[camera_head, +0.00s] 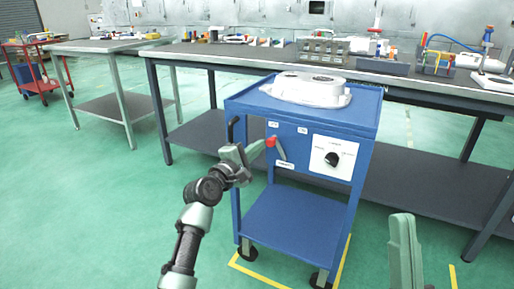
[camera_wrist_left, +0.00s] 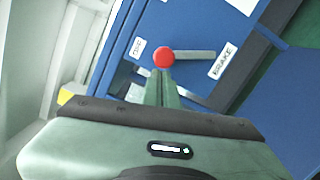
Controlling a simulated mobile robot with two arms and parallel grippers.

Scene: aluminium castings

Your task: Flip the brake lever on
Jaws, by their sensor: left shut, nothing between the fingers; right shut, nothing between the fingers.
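The brake lever (camera_head: 279,149) has a red knob and a grey arm on the front panel of a blue cart (camera_head: 288,215). In the left wrist view the red knob (camera_wrist_left: 163,57) shows above the fingertips, with its grey bar running right toward a label reading BRAKE (camera_wrist_left: 223,60). My left gripper (camera_head: 258,147) is shut and empty, its tips at or very near the red knob; I cannot tell whether they touch. In the left wrist view the shut fingers (camera_wrist_left: 161,88) point at the knob. My right gripper (camera_head: 405,250) is partly in view at the lower right, shut and empty, away from the cart.
A white casting (camera_head: 308,88) lies on the cart's top. A black dial (camera_head: 332,159) on a white plate is right of the lever. A long workbench (camera_head: 240,57) stands behind. Yellow floor lines (camera_head: 262,274) surround the cart.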

